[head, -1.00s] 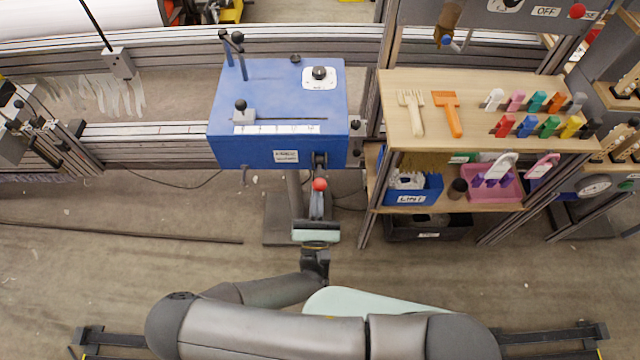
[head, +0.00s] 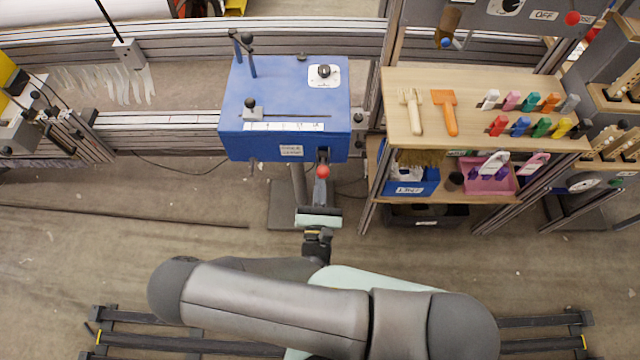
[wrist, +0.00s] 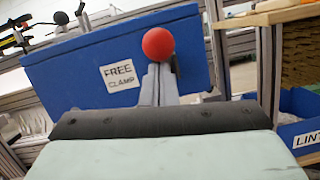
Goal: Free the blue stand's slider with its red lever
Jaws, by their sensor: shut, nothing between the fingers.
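The blue stand (head: 285,105) is at the centre of the head view. Its grey slider (head: 252,113) with a black knob sits near the left end of the slot above a white scale. The lever's red ball (head: 323,172) is in front of the stand's front face, toward its right end. It also shows in the wrist view (wrist: 158,44), right of the label "FREE CLAMP" (wrist: 119,76). My gripper (wrist: 158,82) is shut and empty, its fingertips just below the ball in the picture. I cannot tell whether they touch it. The lever's arm is mostly hidden.
Metal rails (head: 170,135) run behind and left.

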